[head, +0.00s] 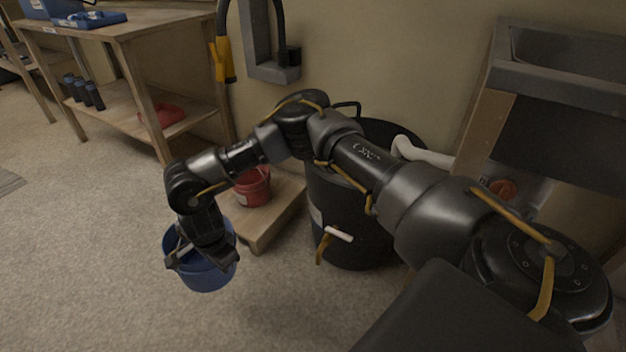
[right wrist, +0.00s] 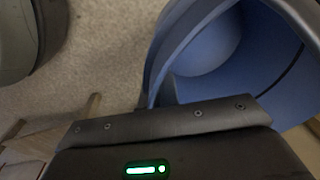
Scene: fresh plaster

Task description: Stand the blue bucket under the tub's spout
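The blue bucket (head: 207,277) is upright at the lower left of the head view, outside the wooden platform. My right gripper (head: 200,260) points down over its mouth, and the fingers overlap the bucket. Whether they grip its rim or handle is unclear. The right wrist view shows the bucket's inside (right wrist: 215,45) close up, with a dark gripper part across its near side. A large black tub (head: 350,215) stands at the middle, partly behind my right arm. A short white pipe piece (head: 339,234) shows at its front; I cannot tell if it is the spout. My left gripper is out of view.
A red bucket (head: 252,190) stands on a low wooden platform (head: 265,225) left of the black tub. A grey trough (head: 560,75) on a wooden frame is at right, with a white pipe (head: 425,153) nearby. A wooden bench (head: 120,32) is at left. The front-left floor is clear.

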